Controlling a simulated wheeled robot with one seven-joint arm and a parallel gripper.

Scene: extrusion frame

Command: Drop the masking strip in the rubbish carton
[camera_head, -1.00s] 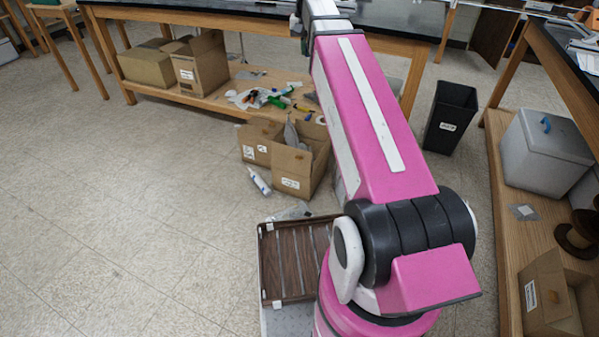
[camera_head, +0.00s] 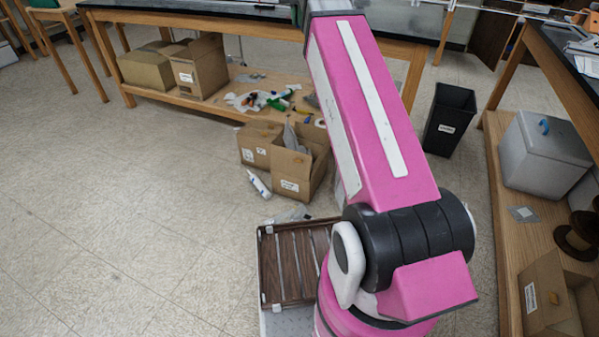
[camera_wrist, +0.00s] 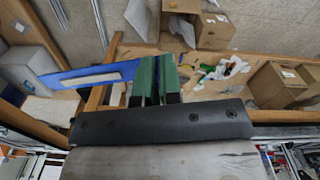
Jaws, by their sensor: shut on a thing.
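My gripper (camera_wrist: 154,82) shows in the wrist view with its green fingers shut on a flat blue strip, the masking strip (camera_wrist: 65,80). The strip sticks out to the left of the fingers and has a pale patch along it. The gripper and strip are out of the head view, beyond its top edge. An open cardboard carton (camera_head: 291,187) with grey scraps sticking up stands on the floor left of my arm, beside another carton (camera_head: 250,153). Their labels are too small to read, so I cannot tell which is the rubbish carton.
A black bin (camera_head: 449,120) stands right of my arm. Two more cartons (camera_head: 192,76) and loose clutter (camera_head: 262,98) lie on the bench's low shelf. A white tube (camera_head: 259,184) lies on the floor. The grey cooler (camera_head: 545,150) is at right. The left floor is clear.

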